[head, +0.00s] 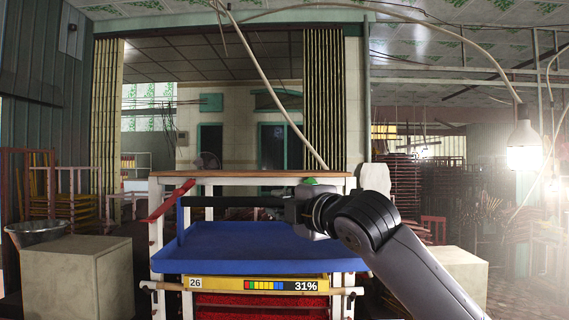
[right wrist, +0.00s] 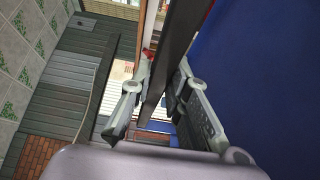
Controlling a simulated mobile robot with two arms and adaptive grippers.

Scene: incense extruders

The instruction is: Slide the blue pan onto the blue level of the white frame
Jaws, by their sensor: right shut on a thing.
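The white frame (head: 157,228) stands ahead with a wooden top (head: 250,175). The blue pan (head: 250,262) spans its front just below the top. Its front edge covers the posts, and I cannot tell how far in it sits. A dark bar (head: 235,201) runs above the pan. My right gripper (head: 288,209) is shut on this bar, at the bar's right end in the head view. In the right wrist view the bar (right wrist: 177,60) passes between the fingers, with the blue pan (right wrist: 270,80) to the right. The frame's blue level cannot be made out. My left gripper is out of view.
A yellow panel (head: 258,284) reading 26 and 31% shows under the pan, above red material (head: 260,306). A red strip (head: 170,201) slants at the frame's left. Boxes stand at left (head: 85,272) and right (head: 460,275). A bulb (head: 524,150) hangs at right.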

